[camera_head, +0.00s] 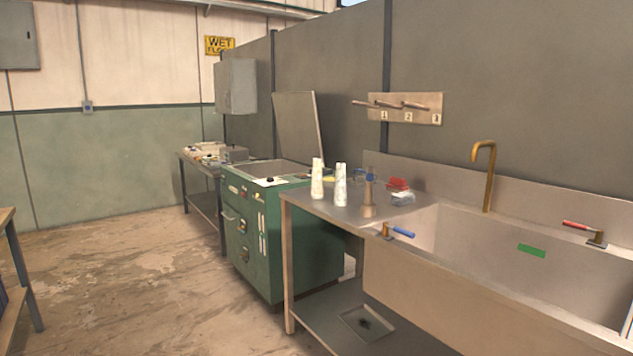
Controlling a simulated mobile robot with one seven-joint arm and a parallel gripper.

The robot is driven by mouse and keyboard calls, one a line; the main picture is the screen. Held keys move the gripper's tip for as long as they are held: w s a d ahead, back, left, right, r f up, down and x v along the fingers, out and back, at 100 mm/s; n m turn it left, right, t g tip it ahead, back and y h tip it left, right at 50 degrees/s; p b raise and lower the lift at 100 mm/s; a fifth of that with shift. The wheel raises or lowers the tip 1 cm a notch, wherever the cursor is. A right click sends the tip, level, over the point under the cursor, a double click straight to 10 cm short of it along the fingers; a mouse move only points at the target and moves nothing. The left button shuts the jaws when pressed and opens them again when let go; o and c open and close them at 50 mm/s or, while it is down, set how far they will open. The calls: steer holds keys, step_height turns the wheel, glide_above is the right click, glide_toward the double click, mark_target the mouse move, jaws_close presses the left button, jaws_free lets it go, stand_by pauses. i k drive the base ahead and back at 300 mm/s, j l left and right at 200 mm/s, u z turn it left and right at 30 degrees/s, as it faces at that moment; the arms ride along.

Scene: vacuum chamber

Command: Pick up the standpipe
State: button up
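I cannot tell for sure which thing is the standpipe. A slim upright brownish piece with a dark bluish top (369,192) stands on the steel counter left of the sink, and it may be the standpipe. Two white bottle-like things, a left one (317,180) and a right one (340,186), stand upright to its left. A bent brass pipe (490,170) rises from the sink's back ledge. My gripper is not in view, and nothing is seen held.
The steel sink (450,300) fills the right, with a blue-handled valve (402,231) and a red-handled one (578,226). Red and grey items (400,192) lie on the counter. A green cabinet (265,235) stands to its left. The floor (120,270) at left is open.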

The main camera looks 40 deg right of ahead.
mark_target(370, 169)
steer(key=z, duration=1.35)
steer(key=i+j+z, duration=0.45)
steer(key=i+j, duration=1.55)
steer(key=i+l, duration=0.4)
